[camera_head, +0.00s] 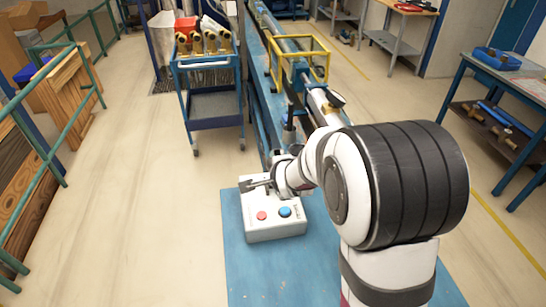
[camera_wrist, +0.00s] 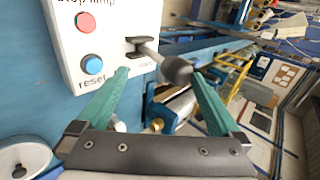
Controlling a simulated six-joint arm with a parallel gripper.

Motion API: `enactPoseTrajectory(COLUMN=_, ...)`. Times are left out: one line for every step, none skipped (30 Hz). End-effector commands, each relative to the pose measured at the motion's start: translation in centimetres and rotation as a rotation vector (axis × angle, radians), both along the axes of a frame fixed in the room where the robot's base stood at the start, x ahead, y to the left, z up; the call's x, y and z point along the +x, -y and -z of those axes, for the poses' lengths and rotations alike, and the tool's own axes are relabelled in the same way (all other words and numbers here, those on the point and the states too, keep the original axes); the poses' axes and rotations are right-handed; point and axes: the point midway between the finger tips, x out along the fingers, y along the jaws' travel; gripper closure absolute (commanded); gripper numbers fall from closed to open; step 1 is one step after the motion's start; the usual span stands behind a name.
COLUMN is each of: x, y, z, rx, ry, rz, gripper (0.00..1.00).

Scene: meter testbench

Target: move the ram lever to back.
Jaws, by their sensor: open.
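The ram lever (camera_wrist: 176,70) has a dark round knob on a short grey stem. In the wrist view it sticks out from a slot in the white control box (camera_wrist: 112,14), tilted toward the right of the picture. My gripper (camera_wrist: 160,74) is open, with its two green fingers spread. The knob lies between the fingertips in the picture, closer to the right one; I cannot tell whether they touch. In the head view my gripper (camera_head: 256,184) is over the back left part of the control box (camera_head: 274,233), and I cannot make out the lever clearly there.
The box face carries a red button (camera_wrist: 85,22) and a blue reset button (camera_wrist: 92,64). The box stands on a blue surface (camera_head: 240,270). Behind it runs a long blue bench with a pipe and a yellow frame (camera_head: 320,62). A blue cart (camera_head: 212,110) stands to the left.

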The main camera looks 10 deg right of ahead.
Motion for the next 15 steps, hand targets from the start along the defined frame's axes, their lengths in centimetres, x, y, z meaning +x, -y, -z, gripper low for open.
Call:
enactPoseTrajectory(x=-1.4, y=-0.4, z=2.6, rx=0.007, ry=-0.079, rz=0.0, gripper=0.0)
enactPoseTrajectory(x=-1.2, y=-0.4, z=2.6, rx=0.007, ry=-0.078, rz=0.0, gripper=0.0)
enactPoseTrajectory(x=-1.0, y=-0.4, z=2.6, rx=0.007, ry=-0.079, rz=0.0, gripper=0.0)
enactPoseTrajectory(x=-0.8, y=-0.4, z=2.6, rx=0.007, ry=-0.079, rz=0.0, gripper=0.0)
enactPoseTrajectory(x=-0.7, y=-0.4, z=2.5, rx=0.007, ry=-0.079, rz=0.0, gripper=0.0)
enactPoseTrajectory(x=-0.4, y=-0.4, z=2.5, rx=0.007, ry=-0.078, rz=0.0, gripper=0.0)
enactPoseTrajectory(x=-0.3, y=-0.4, z=2.5, rx=0.007, ry=-0.079, rz=0.0, gripper=0.0)
enactPoseTrajectory(x=-0.1, y=-0.4, z=2.4, rx=0.007, ry=-0.079, rz=0.0, gripper=0.0)
enactPoseTrajectory(x=0.1, y=-0.4, z=2.4, rx=0.007, ry=-0.078, rz=0.0, gripper=0.0)
enactPoseTrajectory(x=0.3, y=-0.4, z=2.4, rx=0.007, ry=-0.078, rz=0.0, gripper=0.0)
enactPoseTrajectory(x=0.4, y=-0.4, z=2.4, rx=0.007, ry=-0.079, rz=0.0, gripper=0.0)
enactPoseTrajectory(x=0.6, y=-0.4, z=2.4, rx=0.008, ry=-0.079, rz=0.0, gripper=0.0)
enactPoseTrajectory(x=0.7, y=-0.5, z=2.4, rx=0.008, ry=-0.079, rz=0.0, gripper=0.0)
enactPoseTrajectory(x=0.8, y=-0.5, z=2.3, rx=0.008, ry=-0.079, rz=0.0, gripper=0.0)
enactPoseTrajectory(x=0.9, y=-0.5, z=2.3, rx=0.009, ry=-0.079, rz=0.001, gripper=0.0)
